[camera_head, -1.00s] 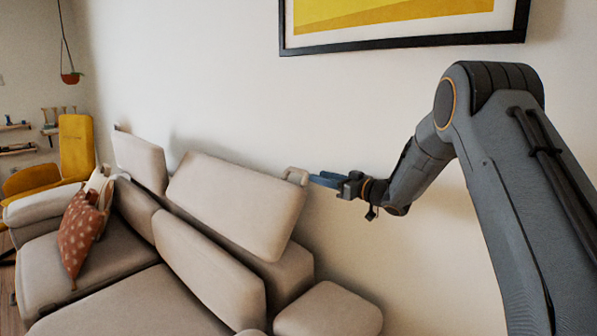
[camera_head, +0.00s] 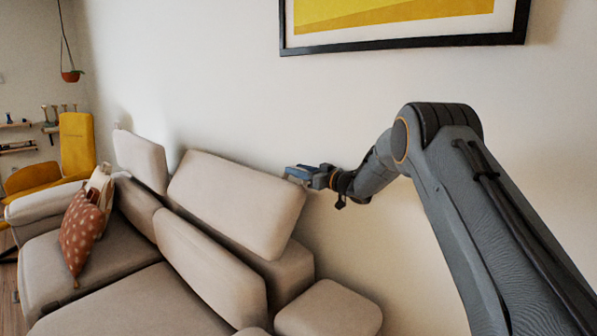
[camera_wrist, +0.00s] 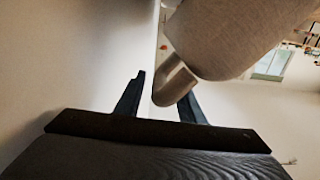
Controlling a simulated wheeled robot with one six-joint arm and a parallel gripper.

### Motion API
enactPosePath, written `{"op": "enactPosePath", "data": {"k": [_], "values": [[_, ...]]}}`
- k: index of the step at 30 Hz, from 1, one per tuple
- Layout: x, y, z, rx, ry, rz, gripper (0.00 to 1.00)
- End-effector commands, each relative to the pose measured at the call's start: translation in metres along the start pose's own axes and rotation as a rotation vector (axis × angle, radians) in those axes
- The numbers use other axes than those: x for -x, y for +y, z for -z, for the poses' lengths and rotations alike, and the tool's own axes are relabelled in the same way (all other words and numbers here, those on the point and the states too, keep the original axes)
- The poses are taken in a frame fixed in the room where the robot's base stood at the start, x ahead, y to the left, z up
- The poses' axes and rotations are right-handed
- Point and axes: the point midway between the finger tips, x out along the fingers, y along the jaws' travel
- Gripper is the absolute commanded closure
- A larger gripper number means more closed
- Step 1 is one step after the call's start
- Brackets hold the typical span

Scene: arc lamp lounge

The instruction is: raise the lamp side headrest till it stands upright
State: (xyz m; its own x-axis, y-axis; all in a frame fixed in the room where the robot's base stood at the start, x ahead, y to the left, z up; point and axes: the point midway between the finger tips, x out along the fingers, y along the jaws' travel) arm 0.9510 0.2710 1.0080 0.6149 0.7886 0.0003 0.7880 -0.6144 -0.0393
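The near beige headrest (camera_head: 237,203) stands tilted on the sofa's back; it also shows in the wrist view (camera_wrist: 235,32). A small loop-like tab (camera_wrist: 175,84) sticks out at its edge. My gripper (camera_head: 292,173) is at the headrest's upper right corner. In the wrist view my gripper (camera_wrist: 160,95) is open, with one finger on each side of the tab; whether they touch it I cannot tell. The far headrest (camera_head: 141,160) stands to the left. No lamp is in view, so I cannot confirm which headrest is on the lamp side.
The beige sofa (camera_head: 130,303) fills the lower left, with a patterned rust cushion (camera_head: 80,235) on it. A white wall (camera_head: 230,90) rises close behind, with a framed yellow picture (camera_head: 400,42). A yellow chair (camera_head: 77,147) stands at the far left.

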Motion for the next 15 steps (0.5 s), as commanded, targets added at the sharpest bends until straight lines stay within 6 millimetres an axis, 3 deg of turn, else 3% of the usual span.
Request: {"op": "enactPosePath", "data": {"k": [1,7,15], "values": [[0.0001,0.0001,0.0000,0.000,0.000,0.000,0.64],[0.0004,0.0007,0.0001,0.000,0.000,-0.001,0.98],[0.0021,0.0011,0.0025,0.009,0.001,-0.006,1.00]]}}
